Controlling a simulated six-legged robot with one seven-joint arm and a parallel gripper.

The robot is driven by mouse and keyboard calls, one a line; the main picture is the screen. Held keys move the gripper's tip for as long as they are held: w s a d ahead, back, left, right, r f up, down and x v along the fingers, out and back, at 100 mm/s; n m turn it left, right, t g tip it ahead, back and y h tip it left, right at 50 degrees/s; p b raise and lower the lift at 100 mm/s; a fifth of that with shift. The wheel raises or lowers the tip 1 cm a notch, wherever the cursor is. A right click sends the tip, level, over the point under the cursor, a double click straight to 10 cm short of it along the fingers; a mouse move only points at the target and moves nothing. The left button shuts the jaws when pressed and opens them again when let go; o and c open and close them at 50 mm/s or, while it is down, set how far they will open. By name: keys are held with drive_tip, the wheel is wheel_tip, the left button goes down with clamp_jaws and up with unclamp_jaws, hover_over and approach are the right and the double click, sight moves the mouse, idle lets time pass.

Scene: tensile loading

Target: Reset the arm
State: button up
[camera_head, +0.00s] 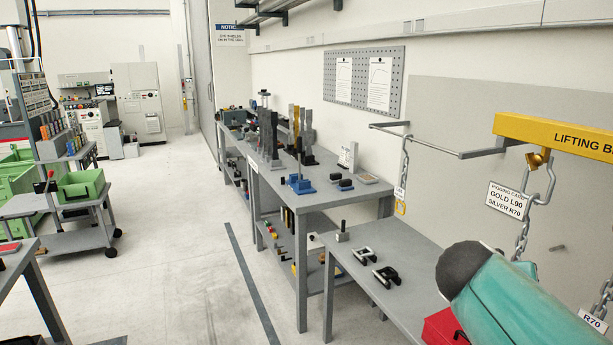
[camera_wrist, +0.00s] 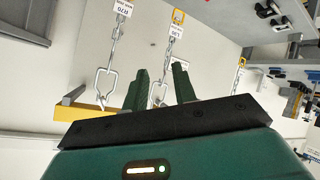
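My gripper (camera_wrist: 160,70) shows in the wrist view with its two dark green fingers spread apart. Nothing is held between them; a silver chain (camera_wrist: 167,58) with a link and a tag hangs in the background behind the gap. In the head view a green link of my arm with a dark rounded end fills the lower right corner, in front of the near bench. My gripper itself is not visible in the head view.
A yellow lifting beam (camera_head: 555,135) with chains and tags hangs at the right; it also shows in the wrist view (camera_wrist: 80,112). The near grey bench (camera_head: 425,262) carries black shackle-like parts (camera_head: 386,276). A wall bracket (camera_head: 440,147) juts out. Open floor (camera_head: 180,240) lies left.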

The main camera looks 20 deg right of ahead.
drive_tip(key=s+a+f+n+y, duration=0.1)
drive_tip(key=a+f+n+y, duration=0.2)
drive_tip(key=a, duration=1)
drive_tip(key=s+a+f+n+t+y, duration=0.1)
drive_tip(key=a+f+n+y, duration=0.3)
drive_tip(key=a, duration=1)
wheel_tip(320, 180, down, 3)
drive_tip(key=y, duration=0.3)
drive_tip(key=shift+a+f+y, duration=0.15)
drive_tip(key=shift+a+y, duration=0.15)
drive_tip(key=shift+y, duration=0.1)
